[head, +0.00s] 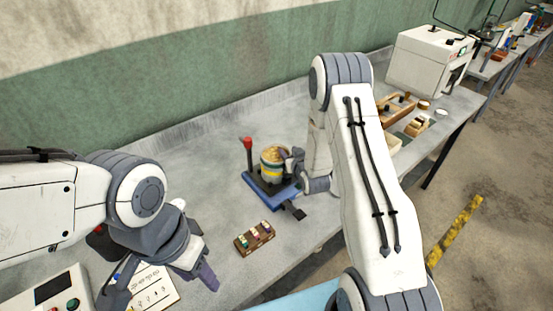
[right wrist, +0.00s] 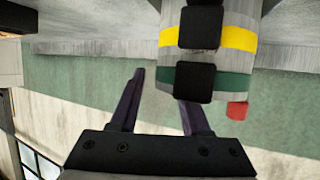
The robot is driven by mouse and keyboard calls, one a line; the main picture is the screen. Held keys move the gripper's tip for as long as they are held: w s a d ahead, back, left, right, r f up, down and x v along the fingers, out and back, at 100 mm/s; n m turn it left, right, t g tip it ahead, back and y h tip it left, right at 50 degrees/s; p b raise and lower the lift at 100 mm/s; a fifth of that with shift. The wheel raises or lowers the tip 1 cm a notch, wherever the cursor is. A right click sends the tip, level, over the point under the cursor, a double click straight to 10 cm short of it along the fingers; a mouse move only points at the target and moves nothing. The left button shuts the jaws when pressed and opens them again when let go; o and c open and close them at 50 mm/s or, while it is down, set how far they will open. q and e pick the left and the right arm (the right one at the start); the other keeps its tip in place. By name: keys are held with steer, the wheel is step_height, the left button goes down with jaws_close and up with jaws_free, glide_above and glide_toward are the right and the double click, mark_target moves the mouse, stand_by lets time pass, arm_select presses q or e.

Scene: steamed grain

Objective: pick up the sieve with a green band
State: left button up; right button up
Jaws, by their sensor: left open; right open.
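The sieve with a green band (right wrist: 225,83) is stacked against a sieve with a yellow band (right wrist: 235,38) in the right wrist view, which looks upside down. Each has a black block on its side. In the head view the stack, with grain-coloured contents on top, stands on a blue-based device (head: 258,190); the green band is small there. My right gripper (head: 293,162) is open close beside the stack's right side. In the wrist view (right wrist: 160,88) one finger is clear of the stack and the other is partly hidden by it. My left gripper (head: 160,282) is open and empty at lower left.
A red knob (head: 247,143) rises on the device's left. A brown block with small coloured pieces (head: 255,238) lies in front. A printed sheet (head: 155,288) lies beneath my left gripper. Wooden trays (head: 397,106) and a white machine (head: 425,60) stand further right. The table behind the device is clear.

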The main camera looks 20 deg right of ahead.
jaws_close()
steer(key=shift+s+f, duration=0.1)
stand_by(1.2)
